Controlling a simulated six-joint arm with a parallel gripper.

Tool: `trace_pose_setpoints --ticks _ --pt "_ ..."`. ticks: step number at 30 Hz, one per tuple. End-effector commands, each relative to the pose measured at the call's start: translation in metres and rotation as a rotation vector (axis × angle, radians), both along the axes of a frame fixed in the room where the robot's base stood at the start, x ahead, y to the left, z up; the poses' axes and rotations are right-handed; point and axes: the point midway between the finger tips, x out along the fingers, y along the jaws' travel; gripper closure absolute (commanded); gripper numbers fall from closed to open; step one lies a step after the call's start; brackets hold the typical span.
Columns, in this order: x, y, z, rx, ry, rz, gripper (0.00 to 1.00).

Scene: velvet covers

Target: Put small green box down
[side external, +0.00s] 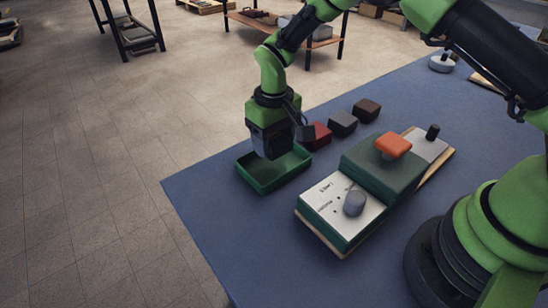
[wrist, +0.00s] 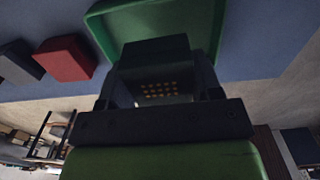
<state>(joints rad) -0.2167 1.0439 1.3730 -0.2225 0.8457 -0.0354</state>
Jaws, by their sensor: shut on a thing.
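My gripper (side external: 272,148) points down over the green tray (side external: 262,188), a shallow open tray near the table's left edge. In the wrist view the gripper (wrist: 158,85) is shut on a small dark block (wrist: 155,50), which looks dark green in the shade; I take it as the small green box. The block is in front of the tray (wrist: 212,30) in that view. In the side view the fingers and tray wall largely hide the block. I cannot tell whether it touches the tray floor.
A red block (side external: 319,135), a dark grey block (side external: 342,123) and a brown block (side external: 367,110) stand in a row right of the tray. A green panel (side external: 368,170) with an orange-topped button (side external: 393,145) and grey knob (side external: 354,203) is nearby. The blue table's front left is clear.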

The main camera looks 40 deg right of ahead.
Motion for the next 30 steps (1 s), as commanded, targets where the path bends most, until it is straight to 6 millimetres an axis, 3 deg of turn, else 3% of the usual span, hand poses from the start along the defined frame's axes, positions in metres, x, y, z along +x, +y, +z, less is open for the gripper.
trace_pose_setpoints --ticks 11,23,24,27,30 --pt "0.000 0.000 -0.047 0.000 -0.001 0.000 0.65" --pt "0.000 0.000 -0.053 0.001 -0.002 0.000 0.65" --pt "0.000 0.000 -0.053 0.001 -0.002 0.000 0.36" --pt "0.000 0.000 -0.052 0.001 -0.002 0.000 0.16" --pt "0.000 0.000 -0.052 0.001 -0.002 0.000 0.16"
